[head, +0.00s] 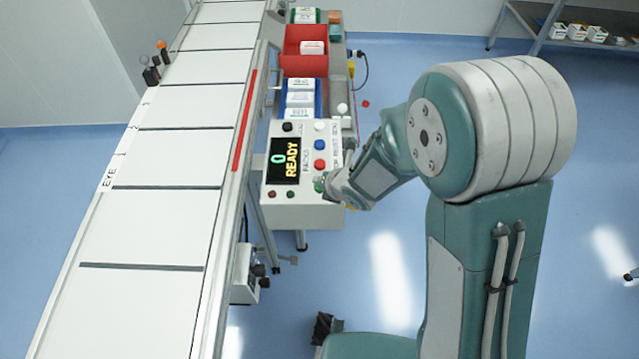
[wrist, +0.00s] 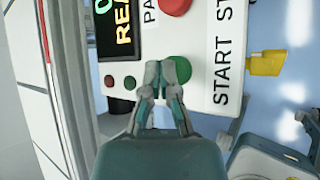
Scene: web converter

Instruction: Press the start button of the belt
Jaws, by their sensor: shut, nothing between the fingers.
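The control box (head: 301,210) stands beside the white belt (head: 135,235). Its display (head: 284,161) reads "0 READY". The green button (head: 318,184) is at the lower right of the box face, below the red button (head: 319,164) and blue button (head: 319,144). In the wrist view the green button (wrist: 181,68) shows partly behind my fingertips, beside the printed word START. My gripper (wrist: 161,68) is shut and empty, with its tips at the green button's left edge in that view. I cannot tell whether they touch it. In the head view my wrist partly covers this corner.
A red bin (head: 304,62) and a blue tray (head: 318,100) sit behind the box. A yellow part (wrist: 266,63) sticks out beside the box in the wrist view. A shelf (head: 545,38) stands at the back right. The blue floor right of the box is mostly clear.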

